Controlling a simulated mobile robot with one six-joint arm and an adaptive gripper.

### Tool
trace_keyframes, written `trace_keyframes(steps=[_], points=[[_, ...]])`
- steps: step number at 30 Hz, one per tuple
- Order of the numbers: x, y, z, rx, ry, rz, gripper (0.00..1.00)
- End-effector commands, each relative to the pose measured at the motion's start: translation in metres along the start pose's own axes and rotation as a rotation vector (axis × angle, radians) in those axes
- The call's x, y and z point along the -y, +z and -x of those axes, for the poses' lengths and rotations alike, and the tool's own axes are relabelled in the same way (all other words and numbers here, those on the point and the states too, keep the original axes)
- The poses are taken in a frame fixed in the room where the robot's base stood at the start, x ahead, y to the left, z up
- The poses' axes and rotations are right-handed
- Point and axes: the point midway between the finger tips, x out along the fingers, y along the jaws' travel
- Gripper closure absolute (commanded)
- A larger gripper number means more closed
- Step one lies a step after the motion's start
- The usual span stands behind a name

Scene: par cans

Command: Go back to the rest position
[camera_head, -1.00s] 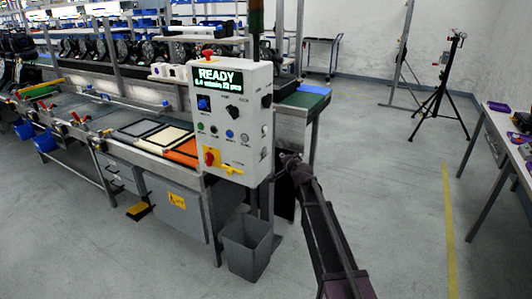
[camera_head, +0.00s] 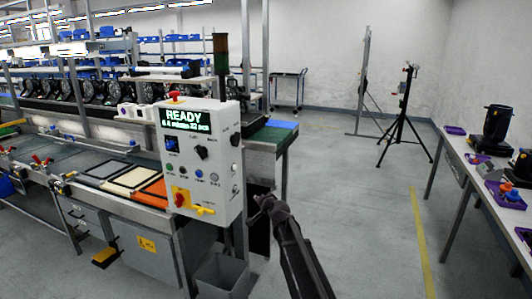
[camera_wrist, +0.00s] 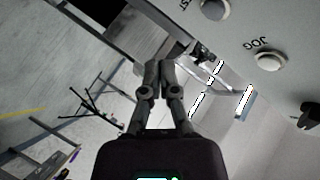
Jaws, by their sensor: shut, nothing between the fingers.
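My gripper (camera_wrist: 158,80) is shut and empty, its two fingertips together in the wrist view. In the head view my gripper (camera_head: 266,203) is at the end of my dark arm, just right of the control panel's lower edge. The white control panel (camera_head: 222,160) has a READY display, several buttons and a red and yellow switch. In the wrist view the panel face (camera_wrist: 290,30) is close at the upper right, with a JOG button. I cannot tell the exact gap between gripper and panel.
A grey bin (camera_head: 222,275) stands below the panel. The workbench (camera_head: 60,160) runs left. A table (camera_head: 500,215) with black and purple items is at the right. A black tripod (camera_head: 405,120) stands behind. The floor between panel and right table is clear.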

Motion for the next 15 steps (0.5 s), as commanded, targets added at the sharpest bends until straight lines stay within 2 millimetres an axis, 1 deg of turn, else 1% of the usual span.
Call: trace_keyframes(steps=[1, 5, 8, 14, 15], points=[[-0.004, 0.001, 0.017, 0.028, 0.023, 0.025, 1.0], [-0.023, 0.011, 0.056, 0.131, 0.103, 0.109, 1.0], [-0.043, 0.019, 0.093, 0.228, 0.182, 0.179, 1.0], [-0.085, 0.035, 0.178, 0.432, 0.361, 0.3, 1.0], [-0.092, 0.038, 0.196, 0.475, 0.398, 0.32, 1.0]])
